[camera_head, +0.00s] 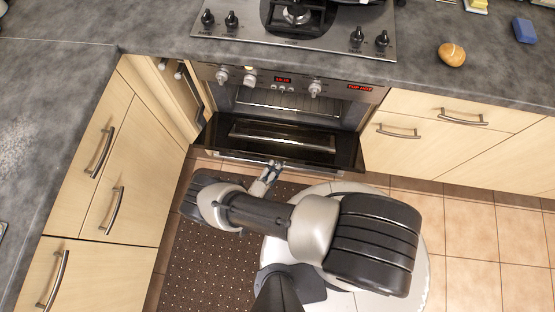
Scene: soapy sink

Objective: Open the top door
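The oven's top door (220,137) is a black panel below the control strip. It is tilted outward and down, so the oven is partly open and a rack (290,103) shows inside. A pale bar, which looks like the door's handle (232,157), runs along its front edge and is partly hidden. My gripper (275,166) is at this front edge, near the middle of the door. Its fingers are small and overlap the edge, so I cannot tell whether they touch or hold the handle.
Wooden cabinets with metal handles stand left (130,160) and right (430,130) of the oven. A hob (330,40) is set in the grey counter above. A brown dotted mat (200,260) lies on the tiled floor beside my base.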

